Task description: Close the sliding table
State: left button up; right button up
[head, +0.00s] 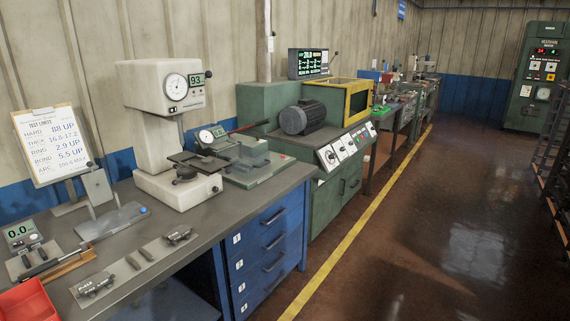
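Neither of my grippers shows in the head view. No part is clearly recognisable as the sliding table. A green machine (262,103) with a grey motor (302,117), a yellow-framed window (357,101) and a sloped button panel (346,147) stands beyond the near bench. A smaller green fixture (247,172) with a red-handled lever and a gauge sits on the bench's far end. A white tester (155,140) with a dial and a display stands beside it. I cannot tell whether any of these has a table slid out.
The grey bench (140,262) has blue drawers (262,262) and carries a test-limits board (50,143), small metal parts and a red bin (27,302). A yellow floor line (350,245) runs along the machines. The brown floor (440,240) to the right is clear. A green cabinet (537,85) stands far right.

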aim_at(209, 165)
jog(key=z, duration=0.15)
jog(key=i, duration=1)
jog(key=u, duration=0.35)
